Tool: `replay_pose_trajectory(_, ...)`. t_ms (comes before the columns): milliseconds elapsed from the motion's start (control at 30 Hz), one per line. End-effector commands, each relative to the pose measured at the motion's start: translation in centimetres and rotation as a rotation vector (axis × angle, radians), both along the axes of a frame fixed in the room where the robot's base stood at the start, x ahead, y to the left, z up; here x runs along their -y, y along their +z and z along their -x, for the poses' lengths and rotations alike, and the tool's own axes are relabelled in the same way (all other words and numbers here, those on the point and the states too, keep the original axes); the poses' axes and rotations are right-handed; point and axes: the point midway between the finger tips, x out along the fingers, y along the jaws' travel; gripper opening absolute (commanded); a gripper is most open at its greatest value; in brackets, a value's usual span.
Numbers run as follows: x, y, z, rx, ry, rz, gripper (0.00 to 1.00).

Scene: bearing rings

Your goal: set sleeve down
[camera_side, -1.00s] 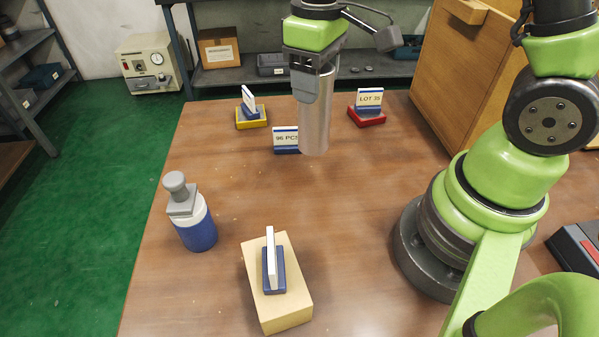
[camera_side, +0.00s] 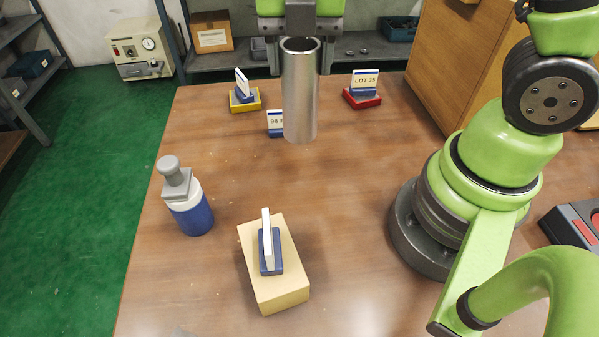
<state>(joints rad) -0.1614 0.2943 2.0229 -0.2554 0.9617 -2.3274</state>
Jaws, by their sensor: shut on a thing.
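The sleeve (camera_side: 300,95) is a tall, plain metal tube, upright, with its open top end facing up. It is at the back middle of the wooden table. My gripper (camera_side: 300,45) is at the top of the picture, its dark fingers on the left and right of the sleeve's upper end, shut on it. The upper part of my gripper is cut off by the picture edge. I cannot tell whether the sleeve's lower end touches the table (camera_side: 350,210).
A blue-based sign (camera_side: 275,122) stands close behind the sleeve, partly hidden by it. Yellow-based (camera_side: 244,99) and red-based (camera_side: 362,98) signs stand farther back. A blue-and-white bottle (camera_side: 190,212) is at left, and a tan block (camera_side: 280,290) with a sign is in front. The middle is clear.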

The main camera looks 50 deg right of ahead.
Motion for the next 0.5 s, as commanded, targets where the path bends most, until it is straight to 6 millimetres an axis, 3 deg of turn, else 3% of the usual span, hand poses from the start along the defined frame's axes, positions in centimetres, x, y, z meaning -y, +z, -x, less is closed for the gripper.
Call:
replay_pose_trajectory(200, -0.35, 0.25, 0.11, 0.003, 0.187, 0.000, 0.00)
replay_pose_trajectory(500, -0.39, 0.27, 0.12, 0.002, 0.216, 0.000, 0.00)
